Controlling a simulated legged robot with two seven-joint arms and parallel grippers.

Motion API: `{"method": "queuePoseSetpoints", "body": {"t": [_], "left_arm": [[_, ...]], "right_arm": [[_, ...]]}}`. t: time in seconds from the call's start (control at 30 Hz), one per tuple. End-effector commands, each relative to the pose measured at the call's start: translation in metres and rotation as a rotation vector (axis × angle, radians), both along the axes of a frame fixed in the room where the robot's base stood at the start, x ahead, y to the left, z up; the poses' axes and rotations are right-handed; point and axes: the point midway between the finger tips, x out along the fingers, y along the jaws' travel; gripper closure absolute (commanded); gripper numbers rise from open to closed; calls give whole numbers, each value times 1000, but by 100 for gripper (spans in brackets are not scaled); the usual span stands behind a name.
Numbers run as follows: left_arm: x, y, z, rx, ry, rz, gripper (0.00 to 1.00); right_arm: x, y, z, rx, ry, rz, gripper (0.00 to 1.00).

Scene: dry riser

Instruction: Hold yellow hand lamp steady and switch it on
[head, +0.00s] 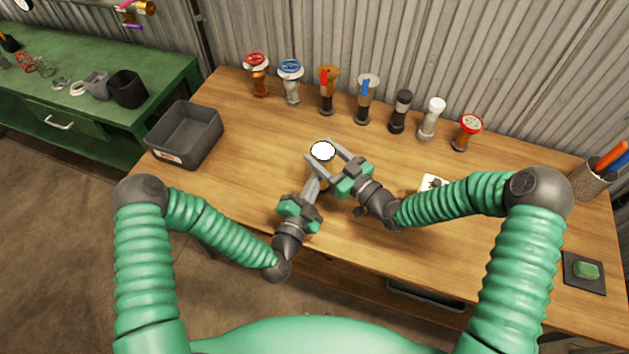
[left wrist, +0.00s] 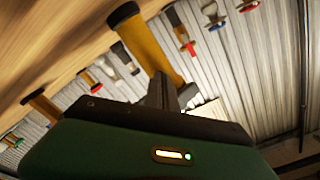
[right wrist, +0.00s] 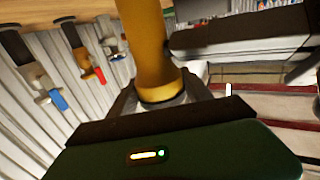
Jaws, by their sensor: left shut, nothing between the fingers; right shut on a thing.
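The yellow hand lamp (head: 325,180) stands upright above the middle of the bench, its round top face bright white, as if lit. My right gripper (head: 323,158) is shut around it near the top. In the right wrist view the yellow barrel (right wrist: 146,45) sits between its fingers. My left gripper (head: 313,183) is shut and empty, its fingertips close beside the lamp's body. In the left wrist view the yellow barrel (left wrist: 150,50) with its dark end is just beyond the fingertips. I cannot tell whether they touch it. The switch is not discernible.
Several valves and lamp-like fittings (head: 366,98) line the bench's back. A grey bin (head: 185,135) stands at the left, a small white item (head: 432,183) behind my right forearm. A green block (head: 586,270) on a dark pad lies at the right. The front left bench is clear.

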Motion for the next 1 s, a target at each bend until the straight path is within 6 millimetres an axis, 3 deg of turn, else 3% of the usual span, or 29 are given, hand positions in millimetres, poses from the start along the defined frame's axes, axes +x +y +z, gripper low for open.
{"method": "queuePoseSetpoints", "body": {"t": [0.5,0.77,0.8,1.0], "left_arm": [[-53,18,0,1,1,-1,100],[-56,20,0,0,-1,1,100],[-56,20,0,0,-1,1,100],[-56,20,0,0,0,0,100]], "right_arm": [[0,0,0,0,1,0,99],[0,0,0,0,1,1,99],[0,0,0,0,1,1,39],[0,0,0,0,1,0,17]]}}
